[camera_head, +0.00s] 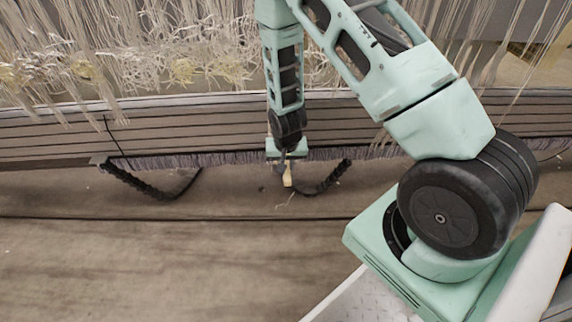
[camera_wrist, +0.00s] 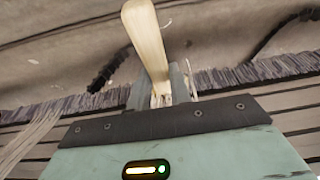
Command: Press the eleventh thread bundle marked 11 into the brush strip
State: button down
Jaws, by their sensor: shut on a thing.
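My gripper (camera_head: 287,164) hangs at the slatted beam's front edge, in front of the brush strip (camera_head: 230,158), a row of grey-purple bristles. The brush strip (camera_wrist: 240,76) runs on both sides of the fingers there. No number is readable on the bundle. The fingers hide the strip behind them, so I cannot tell whether the bundle touches the bristles.
The slatted beam (camera_head: 60,138) carries many loose pale threads (camera_head: 130,55) above it. Black ribbed cables (camera_head: 140,186) hang below the strip, left and right of my gripper. Pale threads (camera_wrist: 30,138) lie over the beam at left in the wrist view. The brown floor (camera_head: 150,260) is mostly clear.

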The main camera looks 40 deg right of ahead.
aim_at(288, 181)
jog(key=shift+w+d, duration=0.7)
jog(key=shift+w, duration=0.35)
jog(key=shift+w+d+p, duration=0.15)
jog(key=shift+p, duration=0.2)
dwell(0.9)
jog(key=shift+s+a+p, duration=0.3)
jog(key=shift+s+a, duration=0.65)
jog(key=shift+s, duration=0.5)
jog(key=shift+s+a+p, duration=0.35)
jog(key=shift+s+a, duration=0.65)
jog(key=shift+s, duration=0.4)
jog(key=shift+s+a+p, duration=0.3)
jog(key=shift+s+a, duration=0.65)
jog(key=shift+s, duration=0.5)
